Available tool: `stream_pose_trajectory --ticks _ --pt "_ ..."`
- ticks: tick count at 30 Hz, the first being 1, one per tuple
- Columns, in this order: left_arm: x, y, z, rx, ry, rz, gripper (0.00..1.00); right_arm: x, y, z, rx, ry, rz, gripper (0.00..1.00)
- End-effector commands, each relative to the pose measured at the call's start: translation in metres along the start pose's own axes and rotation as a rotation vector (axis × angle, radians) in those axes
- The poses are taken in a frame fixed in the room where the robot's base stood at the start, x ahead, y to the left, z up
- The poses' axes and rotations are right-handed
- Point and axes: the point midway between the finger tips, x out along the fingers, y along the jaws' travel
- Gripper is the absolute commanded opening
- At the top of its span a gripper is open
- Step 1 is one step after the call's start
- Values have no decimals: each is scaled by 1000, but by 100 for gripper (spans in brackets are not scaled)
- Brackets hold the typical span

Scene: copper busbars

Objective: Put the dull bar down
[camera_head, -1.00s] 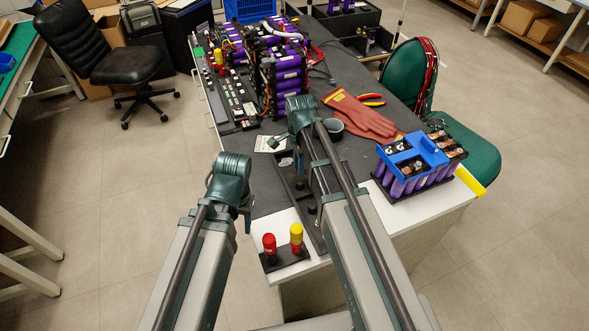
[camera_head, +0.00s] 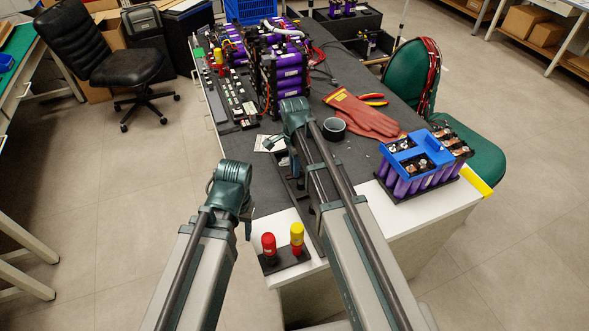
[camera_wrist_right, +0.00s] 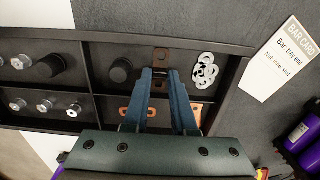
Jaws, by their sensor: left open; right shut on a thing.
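In the right wrist view, my right gripper (camera_wrist_right: 160,74) is shut on a dull brown bar (camera_wrist_right: 161,55), whose holed end shows beyond the fingertips. The bar is over the upper middle compartment of a black divided tray (camera_wrist_right: 120,37), beside a black round knob (camera_wrist_right: 121,70). I cannot tell if it touches the tray floor. In the head view, my left gripper (camera_head: 248,228) hangs open and empty, left of the tray.
The tray also holds pale washers (camera_wrist_right: 204,71) and several bolts (camera_wrist_right: 45,106). A bar card (camera_wrist_right: 285,60) lies beside it. Red and yellow capped tools (camera_head: 268,245) stand at the front edge. A purple cell module (camera_head: 420,165) and red gloves (camera_head: 362,115) are to the right.

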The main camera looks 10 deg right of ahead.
Motion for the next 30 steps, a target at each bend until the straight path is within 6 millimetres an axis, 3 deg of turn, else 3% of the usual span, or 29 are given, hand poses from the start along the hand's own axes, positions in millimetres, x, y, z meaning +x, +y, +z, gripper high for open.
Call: stream_pose_trajectory --ticks 6,7,11,23,30 --pt "4 0 0 0 0 0 50 5 0 0 0 0 0 0" --pt "3 0 0 0 0 0 50 3 0 0 0 0 0 30" --pt "2 0 0 0 0 0 50 2 0 0 0 0 0 54" --pt "0 0 0 0 0 0 50 0 0 0 0 0 0 55" --pt "-18 -2 1 0 0 0 50 -18 0 0 0 0 0 55"
